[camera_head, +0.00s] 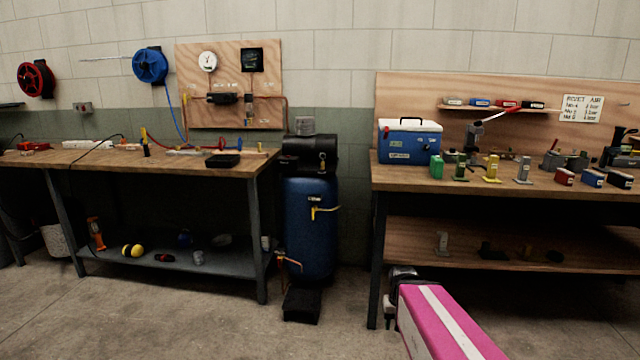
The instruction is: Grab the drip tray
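A black, low, box-like tray (301,305) sits on the floor at the foot of the blue air tank (310,225), below its drain fitting. It looks like the drip tray, but no label shows. A smaller black shallow tray (222,160) lies near the front edge of the left bench. My pink arm with a white stripe reaches in from the bottom right. My dark gripper (392,295) is at its far end, to the right of the floor tray and apart from it. Its fingers are too unclear to tell whether they are open or shut.
The left bench (120,160) and its lower shelf (220,262) stand left of the tank. The right bench (500,180) holds a blue cooler (410,140) and several small tools; its front leg (376,265) is close to my gripper. The floor in front is clear.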

